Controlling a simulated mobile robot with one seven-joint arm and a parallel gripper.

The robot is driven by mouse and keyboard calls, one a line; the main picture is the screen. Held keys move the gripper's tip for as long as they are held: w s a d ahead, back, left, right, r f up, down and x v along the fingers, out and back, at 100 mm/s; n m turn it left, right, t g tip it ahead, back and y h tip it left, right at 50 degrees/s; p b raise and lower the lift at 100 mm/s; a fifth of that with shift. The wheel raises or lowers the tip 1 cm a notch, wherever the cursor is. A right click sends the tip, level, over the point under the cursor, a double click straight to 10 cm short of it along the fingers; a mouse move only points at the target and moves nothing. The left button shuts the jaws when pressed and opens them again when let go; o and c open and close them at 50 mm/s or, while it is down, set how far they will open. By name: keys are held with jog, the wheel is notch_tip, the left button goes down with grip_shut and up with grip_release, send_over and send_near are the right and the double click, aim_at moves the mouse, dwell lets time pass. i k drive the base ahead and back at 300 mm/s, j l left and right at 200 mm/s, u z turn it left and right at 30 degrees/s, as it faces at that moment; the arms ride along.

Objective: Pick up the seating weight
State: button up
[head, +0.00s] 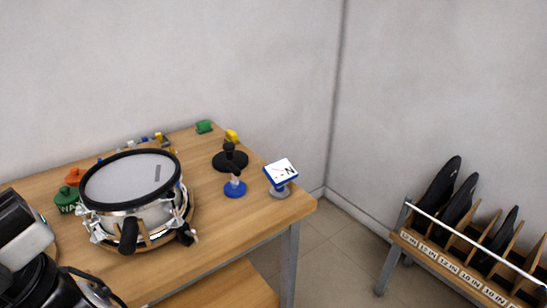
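A black round-based piece with an upright knob (230,160) stands near the back right of the wooden table and looks like the seating weight, though no label on it is readable. A smaller piece with a blue base and dark top (235,188) stands just in front of it, partly overlapping it in the picture. A drum (130,182) with a grey mesh head and black hoop sits to their left. My gripper is not in view; only parts of my arm show at the lower left, apart from these pieces.
A blue-and-white sign (281,172) on a grey base stands at the table's right corner. Green (66,200) and orange (74,176) pieces sit left of the drum; green (204,127) and yellow (231,136) pieces at the back. A labelled rack (455,260) stands right.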

aim_at(238, 158)
jog(key=u, duration=0.4)
jog(key=l+u, duration=0.2)
jog(key=u, duration=0.25)
jog(key=i+l+u, duration=0.1)
jog(key=u, duration=0.3)
jog(key=l+u, duration=0.2)
jog(key=l, duration=0.35)
jog(key=k+l+u, duration=0.25)
jog(key=l, duration=0.25)
jog(key=k+l+u, duration=0.1)
jog(key=l, duration=0.9)
jog(key=i+l, duration=0.35)
jog(key=i, duration=0.55)
